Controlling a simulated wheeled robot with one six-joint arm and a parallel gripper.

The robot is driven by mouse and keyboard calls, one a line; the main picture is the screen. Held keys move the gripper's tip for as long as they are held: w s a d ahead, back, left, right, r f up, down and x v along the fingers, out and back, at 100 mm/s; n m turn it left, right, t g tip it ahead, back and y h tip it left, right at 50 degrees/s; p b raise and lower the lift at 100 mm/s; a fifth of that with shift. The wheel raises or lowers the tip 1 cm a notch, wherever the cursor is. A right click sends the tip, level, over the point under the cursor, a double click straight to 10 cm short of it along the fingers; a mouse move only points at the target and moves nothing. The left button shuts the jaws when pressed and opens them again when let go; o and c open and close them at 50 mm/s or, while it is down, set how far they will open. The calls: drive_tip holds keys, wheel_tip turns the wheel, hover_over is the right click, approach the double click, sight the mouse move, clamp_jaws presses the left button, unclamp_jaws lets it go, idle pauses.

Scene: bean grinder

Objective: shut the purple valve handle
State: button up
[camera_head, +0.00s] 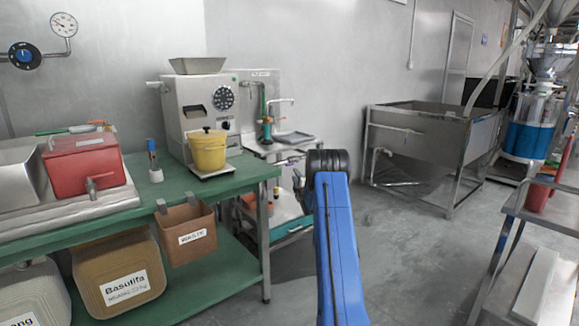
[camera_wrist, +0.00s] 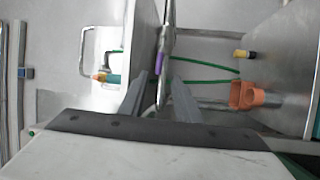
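The purple valve handle (camera_wrist: 159,64) shows in the wrist view as a small purple piece on a thin grey metal part (camera_wrist: 167,40), near the middle. My gripper (camera_wrist: 157,84) comes in from the bottom, with two grey fingers set apart on either side of the line of that part. The purple piece lies around or just beyond the fingertips. I cannot tell whether either finger touches it.
In the wrist view, an orange fitting (camera_wrist: 246,95) and a green hose (camera_wrist: 205,81) are close on the right. A metal box wall (camera_wrist: 138,40) is close on the left. In the head view, a green table (camera_head: 245,172) with a grinder and yellow bucket (camera_head: 208,151) stands left.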

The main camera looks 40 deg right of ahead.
sight(290, 164)
drive_tip(key=x, duration=1.2)
drive_tip(key=shift+w+d, duration=0.15)
drive_tip(key=shift+w, duration=0.2)
drive_tip(key=shift+c, duration=0.2)
clamp_jaws()
